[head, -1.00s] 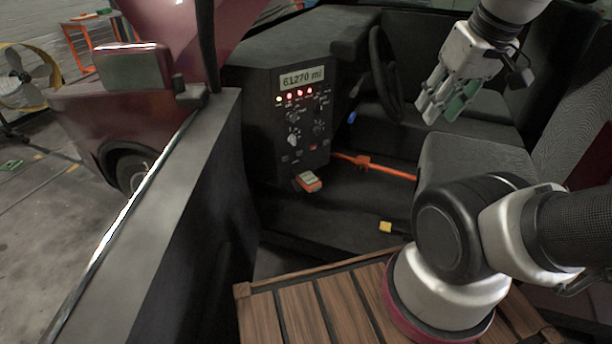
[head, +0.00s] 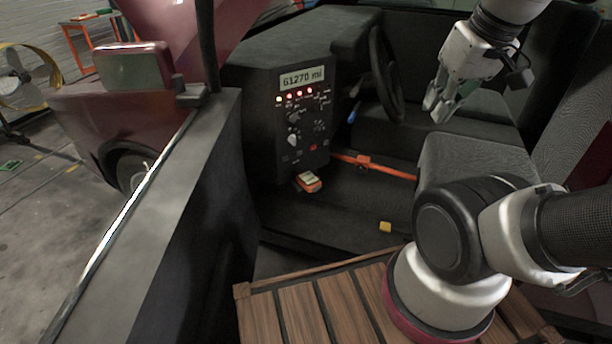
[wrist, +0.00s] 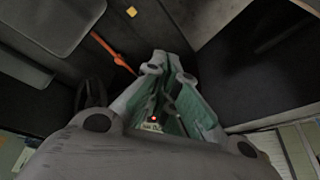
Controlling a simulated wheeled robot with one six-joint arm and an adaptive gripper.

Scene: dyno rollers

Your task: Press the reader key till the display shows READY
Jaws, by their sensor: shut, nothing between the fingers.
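An orange reader (head: 309,181) with a pale screen hangs or sits at the foot of the black console, low in the footwell. Its screen text and key are too small to read. The console display (head: 302,78) shows "61270 mi" above a row of lit red lamps. My gripper (head: 437,112) is shut and empty, high on the right in front of the seats, well apart from the reader and the console. In the wrist view my green-padded fingers (wrist: 160,62) come together at the tips, and the reader is not clearly seen there.
A steering wheel (head: 384,75) stands between the console and my gripper. An orange strap (head: 375,167) crosses the footwell, and a yellow block (head: 385,227) lies on the floor. The open door (head: 165,215) bounds the left; a slatted wooden platform (head: 300,310) is in front.

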